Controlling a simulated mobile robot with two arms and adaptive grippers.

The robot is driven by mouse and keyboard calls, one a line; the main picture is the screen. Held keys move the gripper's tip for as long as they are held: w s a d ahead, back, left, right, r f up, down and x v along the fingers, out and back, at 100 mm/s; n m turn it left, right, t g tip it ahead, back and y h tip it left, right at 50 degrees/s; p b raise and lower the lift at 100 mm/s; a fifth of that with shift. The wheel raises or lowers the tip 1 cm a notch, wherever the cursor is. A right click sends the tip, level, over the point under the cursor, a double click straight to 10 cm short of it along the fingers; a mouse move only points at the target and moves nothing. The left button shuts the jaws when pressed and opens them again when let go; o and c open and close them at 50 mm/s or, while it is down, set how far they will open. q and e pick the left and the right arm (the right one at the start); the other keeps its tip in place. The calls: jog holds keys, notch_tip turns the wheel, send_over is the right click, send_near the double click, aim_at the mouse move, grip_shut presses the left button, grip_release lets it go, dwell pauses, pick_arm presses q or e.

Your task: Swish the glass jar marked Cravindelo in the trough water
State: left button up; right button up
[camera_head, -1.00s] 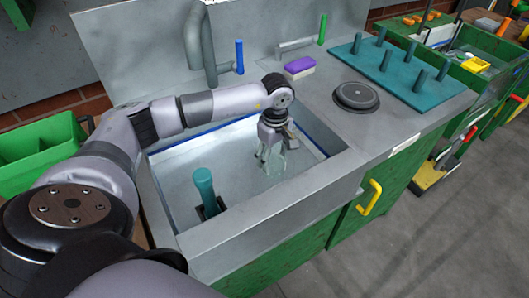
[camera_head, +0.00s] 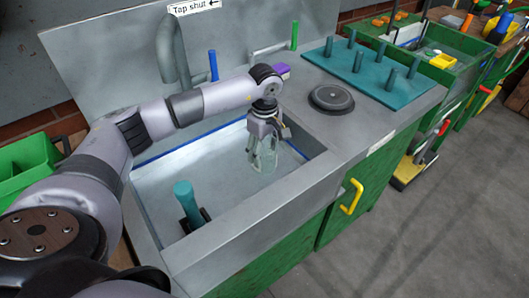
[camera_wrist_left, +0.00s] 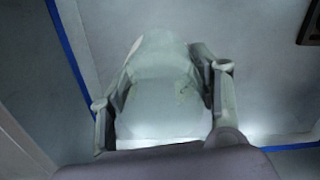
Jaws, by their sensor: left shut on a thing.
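The glass jar (camera_head: 265,157) is clear and hangs below my left gripper (camera_head: 261,144) in the right part of the trough (camera_head: 165,215). My left gripper is shut on the jar, with a finger on either side of it. The left wrist view also shows the jar (camera_wrist_left: 160,85) between the two fingers (camera_wrist_left: 165,110). No marking on the jar can be read. The trough holds pale water; I cannot tell how deep the jar sits in it. My right gripper is not in view.
A teal-handled thing (camera_head: 184,192) stands in the left of the trough. A tap (camera_head: 172,50) rises behind it, below a "Tap shut" sign (camera_head: 194,6). A round dark disc (camera_head: 331,99) and a teal peg board (camera_head: 363,67) lie on the right counter. A green crate (camera_head: 25,165) is at left.

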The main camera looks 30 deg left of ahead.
pick_arm(q)
notch_tip(320, 180, up, 19)
jog(key=p, duration=1)
jog(key=shift+f+p, duration=0.15)
jog(key=shift+p, duration=0.2)
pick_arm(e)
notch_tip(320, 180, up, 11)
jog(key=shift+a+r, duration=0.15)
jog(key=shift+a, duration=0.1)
